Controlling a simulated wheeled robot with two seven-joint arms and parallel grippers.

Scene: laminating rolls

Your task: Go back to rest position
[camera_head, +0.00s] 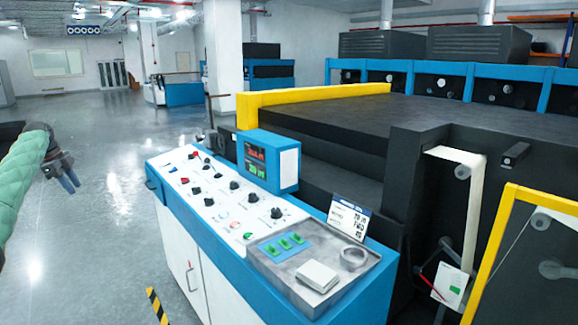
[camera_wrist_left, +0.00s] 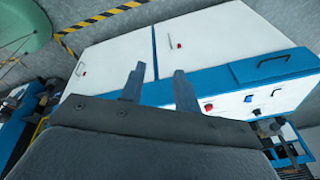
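My left gripper (camera_head: 69,184) is at the left of the head view, over the floor and left of the control console (camera_head: 190,259). Its two fingers show a gap between them, with nothing held. In the left wrist view the fingers (camera_wrist_left: 158,84) stand apart and empty, with the console's white doors (camera_wrist_left: 205,45) and blue edge beyond them. The gripper is apart from the console. My green-sleeved left arm comes in from the left edge. My right gripper is not in view.
The console carries knobs, a display (camera_head: 256,160), a sign (camera_head: 348,217) and a grey tray (camera_head: 273,274) with a white block (camera_head: 317,276) and a ring (camera_head: 354,258). The laminating machine (camera_head: 340,125) with yellow rails stands behind. Open floor (camera_head: 85,115) lies at left.

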